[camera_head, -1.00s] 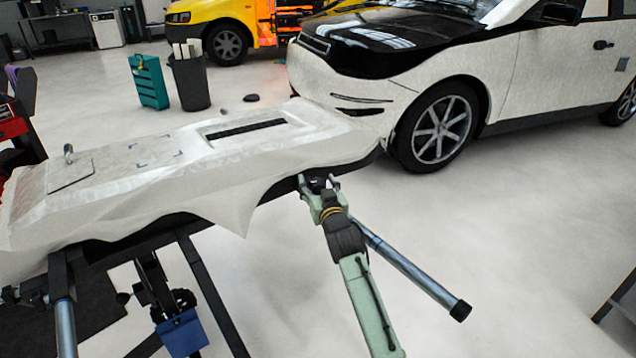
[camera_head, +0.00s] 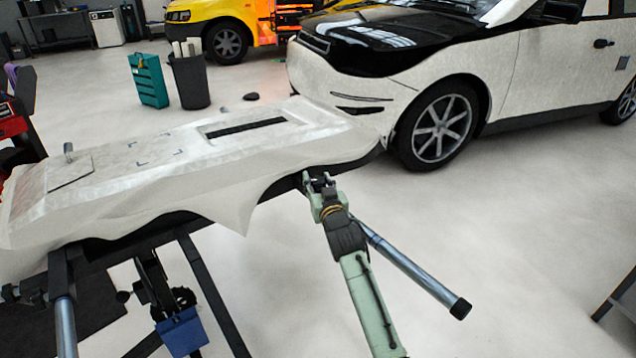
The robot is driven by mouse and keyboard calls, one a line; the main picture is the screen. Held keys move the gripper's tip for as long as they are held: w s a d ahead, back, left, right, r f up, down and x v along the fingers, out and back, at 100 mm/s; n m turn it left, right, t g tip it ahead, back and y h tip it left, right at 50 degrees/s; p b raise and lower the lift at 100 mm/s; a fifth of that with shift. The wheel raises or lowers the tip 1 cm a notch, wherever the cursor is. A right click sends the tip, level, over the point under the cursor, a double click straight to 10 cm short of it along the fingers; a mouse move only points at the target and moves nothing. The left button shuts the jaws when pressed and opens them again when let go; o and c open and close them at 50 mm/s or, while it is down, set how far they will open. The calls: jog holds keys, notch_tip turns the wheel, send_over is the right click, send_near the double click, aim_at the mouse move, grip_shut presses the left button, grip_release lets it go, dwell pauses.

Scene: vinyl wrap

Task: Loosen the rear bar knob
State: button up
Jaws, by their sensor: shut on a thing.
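My gripper (camera_head: 319,184) is at the right end of the stand, just under the edge of the draped panel (camera_head: 110,200). It is shut on a small dark part there, at the inner end of a grey metal bar (camera_head: 412,269) that sticks out toward the lower right. This part is where the rear bar knob would be, but the fingers and wrist hide most of it. Its shape and how tight it sits cannot be told. My green arm reaches up to it from the bottom of the view.
The panel, covered in loose white film, lies on a dark stand frame (camera_head: 212,295). A blue box (camera_head: 182,332) hangs below it. A white and black car (camera_head: 440,125) stands close behind. The floor to the right of the bar is clear up to a dark stand edge (camera_head: 618,310).

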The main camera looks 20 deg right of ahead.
jog(key=y+b, duration=0.1)
jog(key=b, duration=0.1)
jog(key=shift+d+f+n+b, duration=0.15)
jog(key=shift+f+n+b, duration=0.05)
jog(key=shift+n+b, duration=0.1)
jog(key=n+y+b, duration=0.1)
jog(key=b, duration=0.1)
jog(key=shift+r+y+b, duration=0.15)
jog(key=shift+y+b, duration=0.15)
jog(key=shift+b, duration=0.05)
jog(key=o, duration=1.2)
jog(key=s, duration=1.2)
jog(key=shift+d, duration=0.15)
